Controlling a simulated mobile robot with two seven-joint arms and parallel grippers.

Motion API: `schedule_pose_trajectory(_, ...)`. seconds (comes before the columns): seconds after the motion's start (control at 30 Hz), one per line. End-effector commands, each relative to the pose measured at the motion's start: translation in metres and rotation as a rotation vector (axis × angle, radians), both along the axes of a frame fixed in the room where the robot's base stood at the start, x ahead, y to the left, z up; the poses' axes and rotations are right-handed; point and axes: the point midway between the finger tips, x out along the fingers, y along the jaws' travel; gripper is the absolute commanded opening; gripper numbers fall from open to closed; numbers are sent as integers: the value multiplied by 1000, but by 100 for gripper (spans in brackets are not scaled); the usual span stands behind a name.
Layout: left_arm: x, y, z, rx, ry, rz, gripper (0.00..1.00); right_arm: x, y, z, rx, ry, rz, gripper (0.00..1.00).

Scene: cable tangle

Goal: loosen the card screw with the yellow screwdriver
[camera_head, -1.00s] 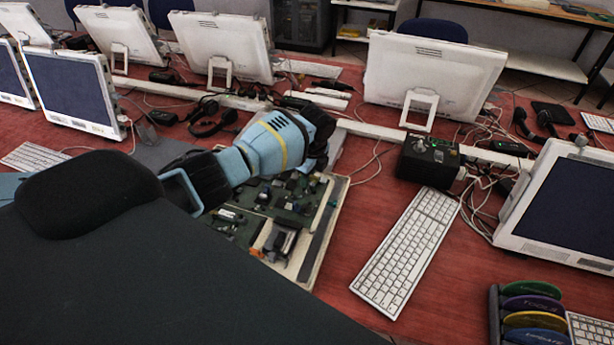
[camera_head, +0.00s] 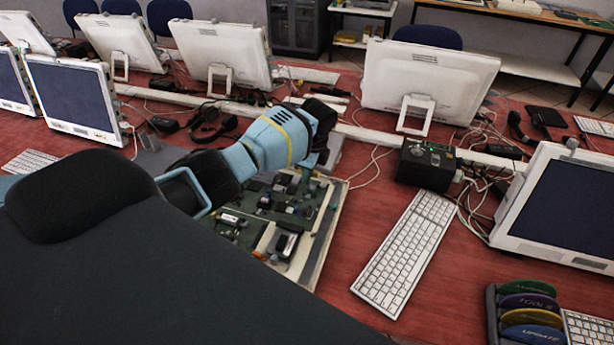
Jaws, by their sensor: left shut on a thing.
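My left arm comes in from the left and reaches over a computer board on a light tray (camera_head: 322,245). I see no yellow screwdriver clearly. The card screw is too small or hidden to make out on the green board (camera_head: 255,195). My right gripper is not in view.
A white keyboard (camera_head: 405,255) lies right of the tray. A black box with knobs (camera_head: 426,165) stands behind it, among loose cables. White monitors (camera_head: 427,82) stand behind and at the right (camera_head: 565,205). A rack of coloured cases (camera_head: 530,315) is at the front right.

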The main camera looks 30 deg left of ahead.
Motion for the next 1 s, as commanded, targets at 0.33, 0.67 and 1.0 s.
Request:
schedule_pose_trajectory(0.33, 1, 0, 19, 0, -3, -1, 0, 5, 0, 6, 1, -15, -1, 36)
schedule_pose_trajectory(0.67, 0, 0, 34, 0, -2, 0, 0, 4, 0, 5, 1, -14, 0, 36)
schedule_pose_trajectory(1.0, 0, 0, 37, 0, -2, 0, 0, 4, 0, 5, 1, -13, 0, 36)
